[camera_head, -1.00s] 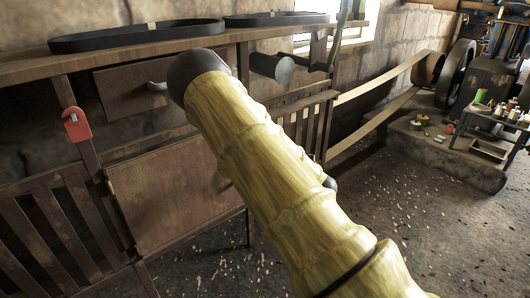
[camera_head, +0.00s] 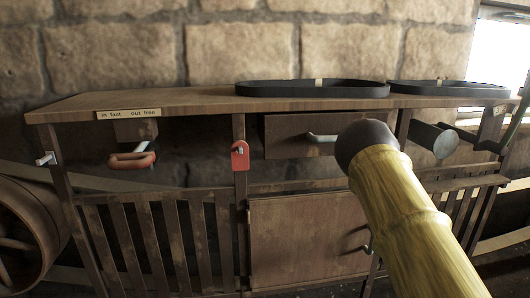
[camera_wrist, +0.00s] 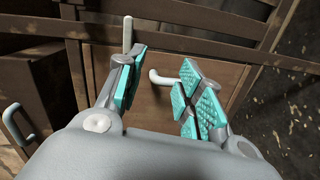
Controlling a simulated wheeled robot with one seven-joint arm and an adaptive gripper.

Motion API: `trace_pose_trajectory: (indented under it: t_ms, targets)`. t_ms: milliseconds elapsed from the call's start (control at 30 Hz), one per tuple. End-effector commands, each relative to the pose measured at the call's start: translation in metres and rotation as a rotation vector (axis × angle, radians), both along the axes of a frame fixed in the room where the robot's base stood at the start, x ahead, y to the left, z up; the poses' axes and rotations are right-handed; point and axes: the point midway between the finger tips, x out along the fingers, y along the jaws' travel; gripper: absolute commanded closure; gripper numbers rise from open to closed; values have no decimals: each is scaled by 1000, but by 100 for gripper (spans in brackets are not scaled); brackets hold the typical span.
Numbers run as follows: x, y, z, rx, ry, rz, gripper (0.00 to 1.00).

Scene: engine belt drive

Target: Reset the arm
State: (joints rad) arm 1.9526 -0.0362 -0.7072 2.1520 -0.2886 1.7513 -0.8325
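My arm, in a yellow ribbed sleeve with a dark rounded end (camera_head: 405,205), rises from the lower right in the head view, in front of the wooden bench. My gripper (camera_wrist: 160,92) shows only in the wrist view. Its two teal-padded fingers stand apart with nothing held between them. A pale handle (camera_wrist: 163,78) on a brown wooden panel appears in the gap, beyond the fingers. I cannot tell whether a finger touches it.
The bench (camera_head: 190,98) stands against a stone wall, with two black belts (camera_head: 312,90) on top. Below are a drawer (camera_head: 290,138), a red switch-like part (camera_head: 240,157), a red-gripped handle (camera_head: 132,160) and a cabinet door (camera_head: 300,235). A large wheel (camera_head: 25,235) stands at left.

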Motion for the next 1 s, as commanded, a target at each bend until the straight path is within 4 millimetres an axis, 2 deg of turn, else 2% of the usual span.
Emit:
trace_pose_trajectory:
  t_ms: [33,200,367,500,600,733,800,1000]
  targets:
    - [-9,6,-25,60,52,-37,63]
    - [-47,31,-112,294,247,-196,63]
    - [-96,65,-183,496,428,-356,63]
    - [-146,101,-235,656,583,-505,63]
    - [-186,130,-266,757,694,-614,63]
    - [-241,171,-296,874,835,-762,63]
    - [-269,192,-307,925,904,-841,63]
    - [-334,240,-321,1018,1056,-1019,63]
